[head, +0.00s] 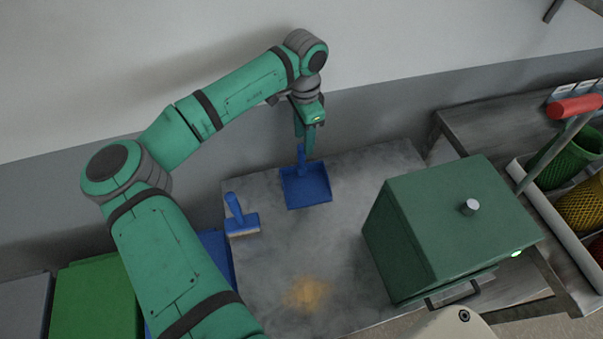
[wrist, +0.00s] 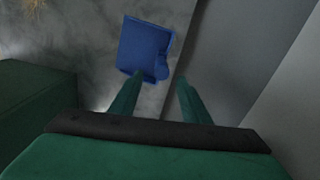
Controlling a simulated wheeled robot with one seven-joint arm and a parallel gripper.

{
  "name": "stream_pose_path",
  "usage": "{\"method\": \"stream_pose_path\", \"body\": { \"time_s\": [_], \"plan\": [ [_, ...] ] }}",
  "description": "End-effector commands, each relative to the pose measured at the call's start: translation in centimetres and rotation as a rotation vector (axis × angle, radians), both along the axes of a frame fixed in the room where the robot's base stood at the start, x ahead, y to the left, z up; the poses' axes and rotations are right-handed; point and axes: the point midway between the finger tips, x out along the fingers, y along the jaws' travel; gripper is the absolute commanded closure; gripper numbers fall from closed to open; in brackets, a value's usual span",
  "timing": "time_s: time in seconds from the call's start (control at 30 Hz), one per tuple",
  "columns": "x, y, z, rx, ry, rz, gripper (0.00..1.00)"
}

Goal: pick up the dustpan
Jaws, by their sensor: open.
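The blue dustpan (head: 308,188) lies on the grey table near its back edge, its handle pointing toward the wall. It also shows in the wrist view (wrist: 140,45), at the top centre, with its short handle end beside my fingers. My gripper (head: 309,148) points down over the handle end at the table's back edge. In the wrist view my gripper (wrist: 158,85) has its two green fingers apart with nothing between them. I cannot tell how high the fingers are above the handle.
A blue brush (head: 241,219) lies left of the dustpan. A yellowish pile (head: 307,293) is on the table front. A large green box (head: 440,230) stands at the right. The grey wall (head: 370,110) is close behind. The table middle (head: 290,250) is clear.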

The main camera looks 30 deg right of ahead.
Motion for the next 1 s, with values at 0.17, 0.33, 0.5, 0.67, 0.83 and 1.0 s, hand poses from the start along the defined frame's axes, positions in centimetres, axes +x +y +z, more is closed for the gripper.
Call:
{"method": "stream_pose_path", "body": {
  "time_s": [0.17, 0.33, 0.5, 0.67, 0.83, 1.0],
  "plan": [
    [-0.1, -0.3, -1.0, 0.000, -0.001, -0.006, 0.57],
    [0.3, 0.4, -2.9, 0.002, -0.001, -0.002, 0.57],
    [0.5, 0.7, -5.1, 0.001, -0.001, -0.001, 0.57],
    [0.6, 0.7, -6.0, 0.000, -0.002, 0.001, 0.57],
    [0.5, 0.7, -6.0, -0.001, -0.001, -0.001, 0.57],
    [0.5, 0.6, -6.0, -0.001, -0.001, -0.002, 0.91]
  ]
}}
